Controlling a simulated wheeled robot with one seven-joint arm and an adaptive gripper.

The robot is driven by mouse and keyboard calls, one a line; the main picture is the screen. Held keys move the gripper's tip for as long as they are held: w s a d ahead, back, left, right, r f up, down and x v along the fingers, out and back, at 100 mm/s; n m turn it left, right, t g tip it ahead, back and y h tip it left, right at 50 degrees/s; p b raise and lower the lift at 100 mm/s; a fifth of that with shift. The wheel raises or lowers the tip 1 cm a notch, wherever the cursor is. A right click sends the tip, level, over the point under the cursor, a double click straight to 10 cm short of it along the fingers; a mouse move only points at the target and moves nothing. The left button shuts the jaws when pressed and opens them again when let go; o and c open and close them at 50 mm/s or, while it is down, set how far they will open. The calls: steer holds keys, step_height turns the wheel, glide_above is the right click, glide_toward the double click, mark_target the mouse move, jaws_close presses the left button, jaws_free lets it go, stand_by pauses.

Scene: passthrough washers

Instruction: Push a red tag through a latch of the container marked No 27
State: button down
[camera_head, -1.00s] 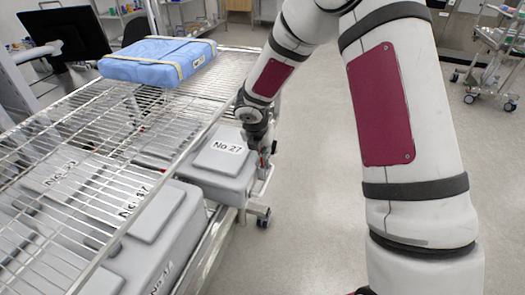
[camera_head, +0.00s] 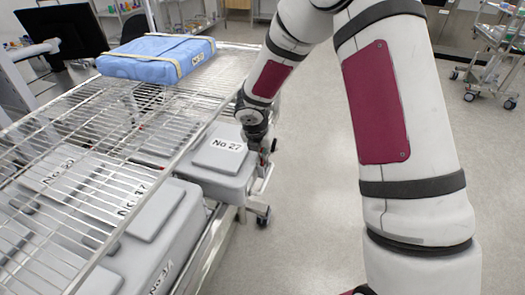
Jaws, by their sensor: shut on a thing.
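The grey container marked No 27 (camera_head: 207,181) sits on the lower shelf, sticking out past the rack's right edge. Its label lies on its raised lid. My gripper (camera_head: 264,156) is at the container's far right side, pointing down close to its edge. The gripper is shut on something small. A tiny reddish bit shows at the fingers, which fits the red tag, but its shape is too small to make out. The latch near the gripper is hidden, and I cannot tell whether the tag touches it.
A wire shelf (camera_head: 60,135) covers more grey containers, including one with a label ending in 7 (camera_head: 160,215). A blue wrapped pack (camera_head: 157,57) lies on the shelf's far end. The floor right of the rack is clear up to a cart (camera_head: 495,50).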

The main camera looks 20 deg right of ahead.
steer(key=shift+s+f, duration=0.25)
steer(key=shift+f, duration=0.25)
steer(key=c, duration=1.7)
jaws_free()
steer(key=shift+a+f, duration=0.1)
steer(key=shift+w+r, duration=0.15)
steer(key=shift+r, duration=0.05)
steer(key=o, duration=0.6)
steer(key=shift+r, duration=0.1)
steer(key=shift+r+p, duration=1.15)
steer(key=shift+r, duration=2.35)
